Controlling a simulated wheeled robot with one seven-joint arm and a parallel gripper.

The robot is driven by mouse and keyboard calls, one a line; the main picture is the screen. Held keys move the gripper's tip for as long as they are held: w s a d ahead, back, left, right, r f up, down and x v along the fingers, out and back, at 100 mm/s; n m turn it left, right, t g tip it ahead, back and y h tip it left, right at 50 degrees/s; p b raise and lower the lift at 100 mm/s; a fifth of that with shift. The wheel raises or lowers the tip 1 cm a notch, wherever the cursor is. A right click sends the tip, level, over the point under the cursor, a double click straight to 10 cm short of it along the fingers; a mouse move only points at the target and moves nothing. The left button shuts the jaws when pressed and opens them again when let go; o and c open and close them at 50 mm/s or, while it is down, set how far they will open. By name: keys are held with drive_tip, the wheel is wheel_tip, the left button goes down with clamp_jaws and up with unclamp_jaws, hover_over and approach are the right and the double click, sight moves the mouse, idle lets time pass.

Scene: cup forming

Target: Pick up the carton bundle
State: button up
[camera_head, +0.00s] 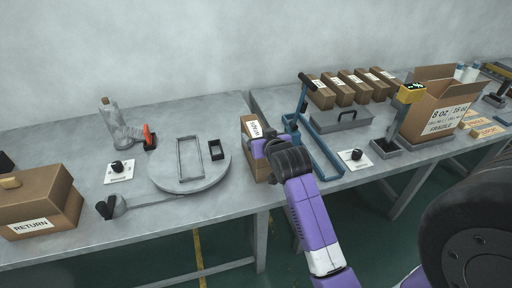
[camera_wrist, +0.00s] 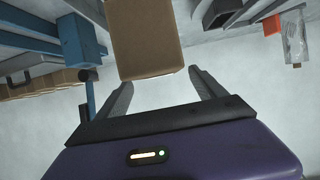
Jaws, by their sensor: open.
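A brown carton with a white label, which I take as the carton bundle (camera_head: 249,124), stands near the front edge of the tables, where they meet. My arm hides part of it in the head view. My gripper (camera_head: 262,148) is right at it, on its near right side. In the wrist view, the carton bundle (camera_wrist: 145,36) shows as a plain brown block ahead of the fingers. My gripper (camera_wrist: 160,80) is open, with one finger towards each side of the block. I cannot tell whether the fingers touch it.
A blue metal frame (camera_head: 325,158) stands close on the right. A round grey plate (camera_head: 168,180) with a rectangular frame is on the left. Several small cartons (camera_head: 352,88) stand behind. A large open box (camera_head: 436,110) is further right, and a RETURN box (camera_head: 40,200) is far left.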

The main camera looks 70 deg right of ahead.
sight(256, 130)
drive_tip(key=x, duration=0.5)
drive_tip(key=shift+p, duration=0.3)
clamp_jaws()
drive_tip(key=shift+r, duration=0.25)
